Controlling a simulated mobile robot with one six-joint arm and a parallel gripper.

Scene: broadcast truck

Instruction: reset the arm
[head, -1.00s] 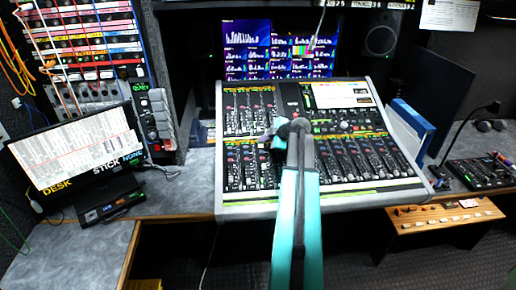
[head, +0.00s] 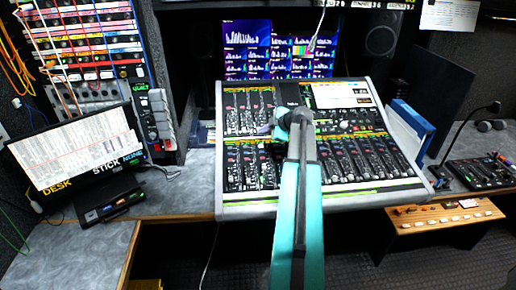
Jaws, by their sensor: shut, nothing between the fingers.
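My arm, teal and grey, rises from the bottom centre of the head view and reaches over the mixing console (head: 375,190). Its joint stands in front of the console's upper middle. My gripper (head: 268,128) shows as a small grey shape just left of that joint, small and partly hidden by the arm. It is shut and holds nothing. I cannot tell its exact height above the console.
A monitor wall (head: 246,62) stands behind the console. A laptop-like screen (head: 75,155) and a patch rack (head: 90,50) are at left. A blue binder (head: 412,120), small control panel (head: 480,172) and wooden button box (head: 445,215) are at right. Grey desk at left is partly clear.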

